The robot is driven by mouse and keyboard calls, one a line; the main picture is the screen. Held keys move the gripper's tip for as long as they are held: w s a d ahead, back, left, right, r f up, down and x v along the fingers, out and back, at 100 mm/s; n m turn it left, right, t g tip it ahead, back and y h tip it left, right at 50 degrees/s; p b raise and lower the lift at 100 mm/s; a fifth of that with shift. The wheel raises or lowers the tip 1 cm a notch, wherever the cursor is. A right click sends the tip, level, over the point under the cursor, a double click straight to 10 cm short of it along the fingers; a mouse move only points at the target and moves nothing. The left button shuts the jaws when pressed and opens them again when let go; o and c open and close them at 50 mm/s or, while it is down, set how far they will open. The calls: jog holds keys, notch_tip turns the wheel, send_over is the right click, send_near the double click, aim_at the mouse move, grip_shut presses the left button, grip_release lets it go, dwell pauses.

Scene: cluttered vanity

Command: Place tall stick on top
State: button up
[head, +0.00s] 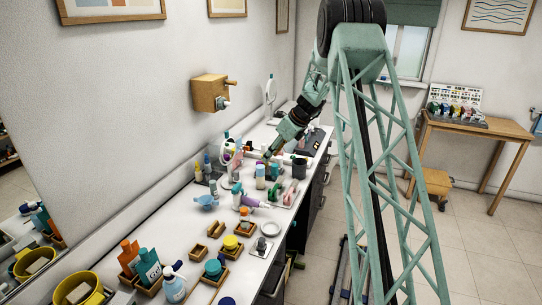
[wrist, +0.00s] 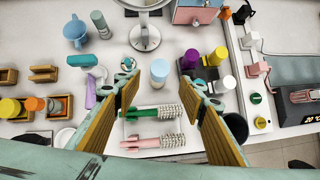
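My gripper (wrist: 163,86) is open and empty, with its two tan-padded fingers spread wide above the vanity; in the head view it (head: 271,151) hangs over the far part of the counter. A pale cylinder with a light blue top (wrist: 159,72) stands upright between the fingertips in the wrist view, apart from both. I cannot tell which of these is the tall stick.
A clear tray holds a green brush (wrist: 152,113) and a pink brush (wrist: 148,142) below the fingers. A round mirror stand (wrist: 145,38) is behind. Wooden boxes (wrist: 42,74) and a blue cup (wrist: 75,30) are left. A dark-based device (wrist: 300,97) is right.

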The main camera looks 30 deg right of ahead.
jog(key=shift+r, duration=0.1)
jog(key=s+a+r+n+g, duration=0.2)
jog(key=s+a+r+n, duration=1.3)
jog(key=s+a+r, duration=1.25)
jog(key=s+a+r+n+h, duration=0.1)
jog(key=s+a+n, duration=0.15)
jog(key=s, duration=0.55)
jog(key=s+a+r+n, duration=0.1)
jog(key=s+r+n, duration=0.15)
jog(key=s, duration=0.55)
jog(key=s+a+r+n+h, duration=0.1)
jog(key=s+n, duration=0.2)
jog(key=s, duration=0.4)
jog(key=s+f+n, duration=0.2)
jog(key=s+n, duration=0.1)
jog(key=s, duration=0.7)
jog(key=s+f+n+h, duration=0.1)
jog(key=s+n, duration=0.3)
jog(key=s, duration=0.6)
jog(key=shift+a+f, duration=0.4)
jog(key=shift+f, duration=0.25)
